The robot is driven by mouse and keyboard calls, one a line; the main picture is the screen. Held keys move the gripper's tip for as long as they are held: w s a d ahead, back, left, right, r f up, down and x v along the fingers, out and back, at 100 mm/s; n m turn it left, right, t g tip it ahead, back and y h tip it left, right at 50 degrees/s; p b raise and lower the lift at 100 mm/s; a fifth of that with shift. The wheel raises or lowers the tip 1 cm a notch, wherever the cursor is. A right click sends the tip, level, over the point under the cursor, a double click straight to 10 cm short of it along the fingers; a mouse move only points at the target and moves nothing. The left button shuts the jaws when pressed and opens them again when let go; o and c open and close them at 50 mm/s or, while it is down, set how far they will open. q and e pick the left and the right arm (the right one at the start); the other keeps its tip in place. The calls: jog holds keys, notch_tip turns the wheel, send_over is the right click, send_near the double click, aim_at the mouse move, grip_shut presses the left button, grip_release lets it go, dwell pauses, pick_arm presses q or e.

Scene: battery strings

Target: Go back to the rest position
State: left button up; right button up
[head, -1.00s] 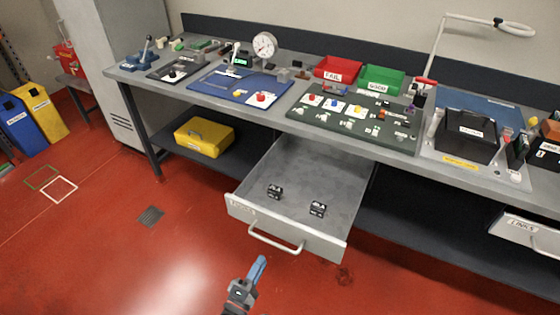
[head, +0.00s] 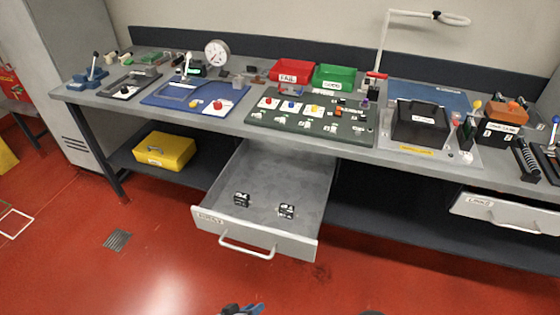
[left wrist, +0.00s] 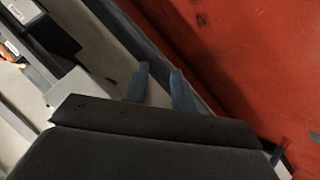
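My left gripper (head: 241,309) shows only as a blue-and-dark tip at the bottom edge of the head view, in front of the open drawer and apart from it. In the left wrist view my left gripper (left wrist: 158,83) has its two blue-grey fingers apart, with nothing between them. My right gripper cannot be made out; only a small dark shape of unclear identity shows at the bottom edge, right of the left gripper.
An open drawer (head: 212,217) with two small black blocks juts from the workbench (head: 235,116). Another drawer (head: 505,214) is partly open at right. A yellow box (head: 165,151) sits on the lower shelf. Red floor (head: 150,275) in front is clear.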

pick_arm(q)
jog(key=s+a+r+m+g+y, duration=0.3)
jog(key=s+a+r+g+y, duration=0.2)
jog(key=s, duration=0.5)
jog(key=shift+s+a+r+g+y, duration=0.4)
jog(key=shift+a+r+g, duration=0.4)
jog(key=shift+a+r, duration=0.35)
